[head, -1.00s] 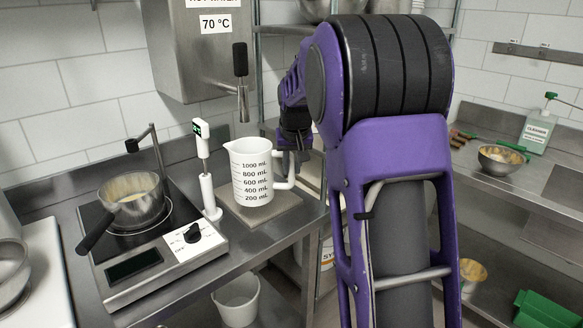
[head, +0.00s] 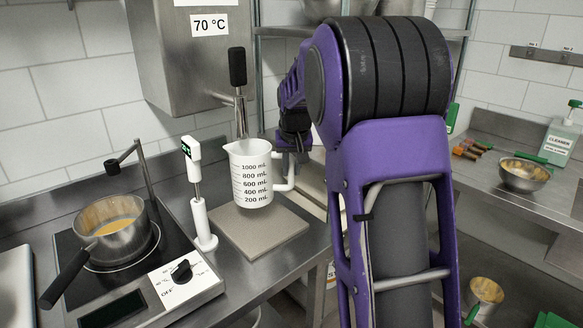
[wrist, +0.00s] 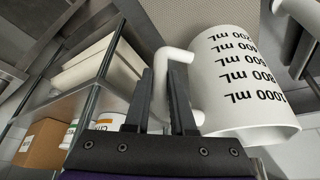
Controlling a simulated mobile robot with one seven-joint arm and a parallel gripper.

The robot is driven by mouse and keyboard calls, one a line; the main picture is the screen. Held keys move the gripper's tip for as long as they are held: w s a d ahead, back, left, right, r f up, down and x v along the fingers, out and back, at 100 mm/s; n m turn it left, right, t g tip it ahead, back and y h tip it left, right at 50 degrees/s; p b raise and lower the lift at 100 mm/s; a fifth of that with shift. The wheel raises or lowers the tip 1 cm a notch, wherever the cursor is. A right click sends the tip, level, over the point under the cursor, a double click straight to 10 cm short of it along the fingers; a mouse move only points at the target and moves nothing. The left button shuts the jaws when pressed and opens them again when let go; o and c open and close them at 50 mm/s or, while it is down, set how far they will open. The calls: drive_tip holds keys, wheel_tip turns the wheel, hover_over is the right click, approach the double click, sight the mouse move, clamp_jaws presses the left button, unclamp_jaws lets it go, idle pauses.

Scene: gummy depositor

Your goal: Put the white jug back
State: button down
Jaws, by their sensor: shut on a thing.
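The white jug (head: 250,178) has black volume marks and stands upright in the head view. It is over the back part of a square beige mat (head: 268,238); it looks raised, but I cannot tell the gap. My gripper (wrist: 171,85) is shut on the jug's handle, with its dark fingers on either side of the handle in the wrist view. There the jug (wrist: 240,85) lies to the right of the fingers. In the head view my gripper (head: 293,148) is partly hidden behind the handle and my arm.
A tap (head: 239,105) from a steel 70 °C water box (head: 185,60) is just behind the jug. A white probe on a stand (head: 198,195) is close on the left. A saucepan with orange liquid (head: 112,235) sits on a hotplate (head: 150,285). The mat's front is clear.

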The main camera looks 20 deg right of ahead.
sight(292, 187)
drive_tip(key=shift+f+b, duration=2.25)
drive_tip(key=shift+f, duration=0.85)
drive_tip(key=shift+f+b, duration=0.35)
drive_tip(key=shift+f, duration=0.2)
drive_tip(key=c, duration=0.7)
unclamp_jaws()
drive_tip(key=p+v, duration=0.2)
drive_tip(key=v, duration=1.5)
drive_tip(key=shift+s+r, duration=0.15)
